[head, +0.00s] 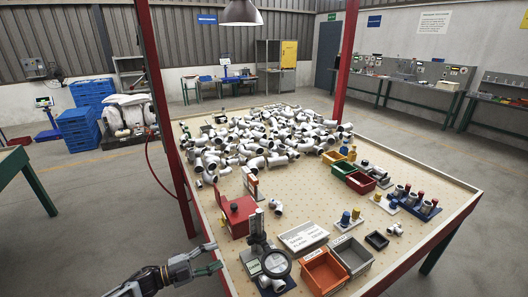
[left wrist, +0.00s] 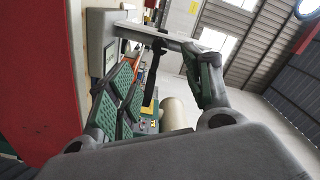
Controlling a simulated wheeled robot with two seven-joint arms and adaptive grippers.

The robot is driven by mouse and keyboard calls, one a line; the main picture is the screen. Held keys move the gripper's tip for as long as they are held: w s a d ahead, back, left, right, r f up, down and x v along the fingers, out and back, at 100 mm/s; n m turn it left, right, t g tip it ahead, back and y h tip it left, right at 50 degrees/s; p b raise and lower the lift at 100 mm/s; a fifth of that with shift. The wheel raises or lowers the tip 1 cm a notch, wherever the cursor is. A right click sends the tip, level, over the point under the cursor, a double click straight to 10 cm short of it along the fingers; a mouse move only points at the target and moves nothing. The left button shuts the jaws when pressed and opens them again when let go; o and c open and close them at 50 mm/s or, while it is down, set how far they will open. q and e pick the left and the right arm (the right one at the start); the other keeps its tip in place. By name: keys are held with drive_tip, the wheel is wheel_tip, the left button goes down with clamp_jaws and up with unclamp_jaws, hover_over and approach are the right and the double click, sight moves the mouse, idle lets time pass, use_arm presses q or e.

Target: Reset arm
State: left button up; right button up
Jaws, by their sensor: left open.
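My left gripper (head: 214,257) is at the lower left in the head view, just off the left edge of the inspection table (head: 330,203). Its jaws are open with nothing between them. In the left wrist view my left gripper (left wrist: 155,65) shows dark fingers with green pads, also empty. My right arm and gripper are in neither view.
A large heap of white pipe fittings (head: 262,138) covers the far part of the table. Near my gripper stand a red box (head: 238,215) and a magnifier (head: 275,263). An orange bin (head: 324,272) and a grey bin (head: 351,255) sit at the front. A red post (head: 160,110) rises at the table's left edge.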

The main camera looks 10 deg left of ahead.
use_arm(q)
drive_tip(key=w+a+f+n+t+y, duration=0.1)
drive_tip(key=w+a+f+n+y, duration=0.2)
drive_tip(key=a+f+n+y, duration=0.45)
drive_tip(key=w+a+f+n+t+y, duration=0.15)
drive_tip(key=a+f+y, duration=0.5)
drive_tip(key=a, duration=0.85)
drive_tip(key=s+a+f+n+g+y, duration=0.25)
drive_tip(key=s+a+f, duration=0.25)
drive_tip(key=f, duration=0.3)
drive_tip(key=s+a+f+n+g+y, duration=0.1)
drive_tip(key=s+a+f+n, duration=0.3)
drive_tip(key=f, duration=0.5)
drive_tip(key=s+d+f+n+g, duration=0.2)
drive_tip(key=s+d+f+g, duration=0.1)
drive_tip(key=s+f, duration=0.65)
drive_tip(key=s+d+f+n+g, duration=0.1)
drive_tip(key=s+d+f+g, duration=0.15)
drive_tip(key=s+f, duration=0.65)
drive_tip(key=s+d+f+n+g+h, duration=0.1)
drive_tip(key=s+d+f, duration=0.1)
drive_tip(key=s+d, duration=0.9)
drive_tip(key=s+d+f+n+g+h, duration=0.1)
drive_tip(key=s+d+f, duration=0.1)
drive_tip(key=s+d, duration=1)
drive_tip(key=shift+s+f, duration=0.15)
drive_tip(key=shift+s, duration=0.25)
